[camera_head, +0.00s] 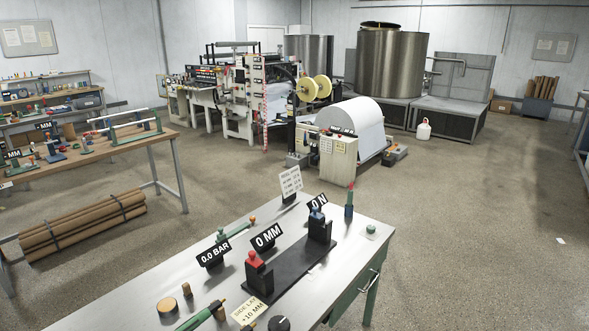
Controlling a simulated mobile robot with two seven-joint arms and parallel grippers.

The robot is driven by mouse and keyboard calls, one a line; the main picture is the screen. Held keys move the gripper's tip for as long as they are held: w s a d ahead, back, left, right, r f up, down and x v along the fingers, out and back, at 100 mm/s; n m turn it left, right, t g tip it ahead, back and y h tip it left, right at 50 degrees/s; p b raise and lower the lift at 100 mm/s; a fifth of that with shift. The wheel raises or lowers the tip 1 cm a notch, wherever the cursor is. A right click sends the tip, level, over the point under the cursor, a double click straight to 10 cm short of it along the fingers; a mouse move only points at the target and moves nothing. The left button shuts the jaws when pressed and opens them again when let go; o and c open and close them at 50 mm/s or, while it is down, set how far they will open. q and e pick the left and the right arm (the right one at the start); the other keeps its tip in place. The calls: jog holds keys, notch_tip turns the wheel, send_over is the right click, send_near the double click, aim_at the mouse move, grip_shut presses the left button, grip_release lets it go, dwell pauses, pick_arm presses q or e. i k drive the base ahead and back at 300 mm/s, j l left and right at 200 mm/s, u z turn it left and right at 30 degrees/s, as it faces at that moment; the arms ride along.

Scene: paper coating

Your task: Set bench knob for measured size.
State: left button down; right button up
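The near metal bench (345,265) fills the lower middle of the head view. A black round knob (279,324) with a light mark on top sits at its front edge, partly cut off by the picture's bottom. A yellowish note (249,311) beside it reads "SIDE LAY +10 MM". A black sign (266,237) reads "0 MM"; others read "0.0 BAR" (213,252) and "0 N" (317,204). A black fixture (297,272) carries a red-topped post (258,273) and a blue-topped post (320,231). Neither gripper shows.
A white card (290,181) stands at the bench's back. Green-handled tools (202,316) and a wooden disc (167,306) lie at the front left. A wooden workbench (110,155) stands left, with brown tubes (84,224) below. Open floor lies to the right.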

aim_at(371, 229)
jog(key=i+l+u, duration=0.1)
jog(key=l, duration=0.25)
jog(key=i+l, duration=0.25)
jog(key=l, duration=0.15)
jog(key=i+l+u, duration=0.15)
jog(key=l, duration=0.2)
jog(key=i+l, duration=0.15)
jog(key=l, duration=0.25)
jog(key=i+l+u, duration=0.15)
jog(key=l, duration=0.25)
jog(key=i+l, duration=0.15)
jog(key=l, duration=0.25)
jog(key=i+l+u, duration=0.15)
jog(key=l, duration=0.25)
jog(key=u, duration=0.95)
jog(key=z, duration=1.45)
